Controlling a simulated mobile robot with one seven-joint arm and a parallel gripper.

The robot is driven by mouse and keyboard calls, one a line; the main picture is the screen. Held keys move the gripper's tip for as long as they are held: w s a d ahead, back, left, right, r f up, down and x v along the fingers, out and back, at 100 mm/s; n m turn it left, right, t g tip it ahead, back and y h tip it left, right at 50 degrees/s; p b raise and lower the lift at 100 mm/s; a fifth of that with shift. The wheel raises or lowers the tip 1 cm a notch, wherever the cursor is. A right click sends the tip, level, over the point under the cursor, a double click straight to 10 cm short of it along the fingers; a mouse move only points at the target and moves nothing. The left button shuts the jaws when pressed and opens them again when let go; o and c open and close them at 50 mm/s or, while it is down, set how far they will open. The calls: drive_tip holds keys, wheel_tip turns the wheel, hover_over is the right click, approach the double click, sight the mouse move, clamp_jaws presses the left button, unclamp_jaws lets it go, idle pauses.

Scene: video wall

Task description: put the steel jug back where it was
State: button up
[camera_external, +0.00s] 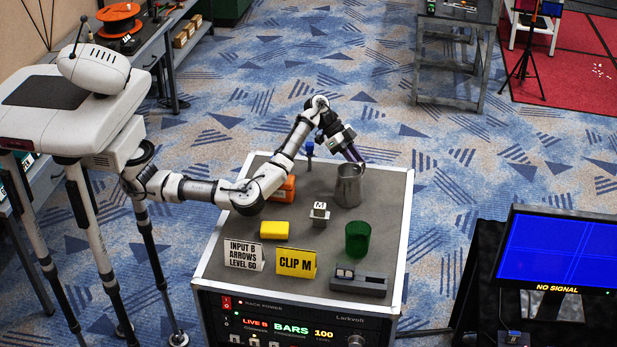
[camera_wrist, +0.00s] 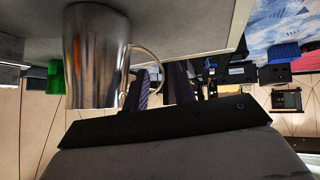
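The steel jug (camera_external: 348,188) stands upright on the grey top of the rack cart (camera_external: 312,185), toward its back right. The wrist view shows it upside down, its shiny body (camera_wrist: 97,60) at the upper left and its handle loop pointing toward my fingers. My gripper (camera_external: 355,156) reaches down from the upper left to the jug's rim and handle. In the wrist view my gripper's two purple fingers (camera_wrist: 165,88) are apart, with a gap between them. The handle's outer curve is at this gap; firm contact cannot be seen.
On the cart are a green cup (camera_external: 358,238), a small white-topped block (camera_external: 319,215), a yellow block (camera_external: 274,230), an orange box (camera_external: 283,188), two signs (camera_external: 296,263) and a dark grey holder (camera_external: 358,281). A blue-topped item (camera_external: 309,152) stands behind. The right edge is clear.

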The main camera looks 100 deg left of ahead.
drive_tip(key=b+v, duration=0.2)
drive_tip(key=v, duration=0.9)
drive_tip(key=shift+s+r+b, duration=0.25)
drive_tip(key=shift+s+b, duration=0.05)
drive_tip(key=shift+b, duration=0.1)
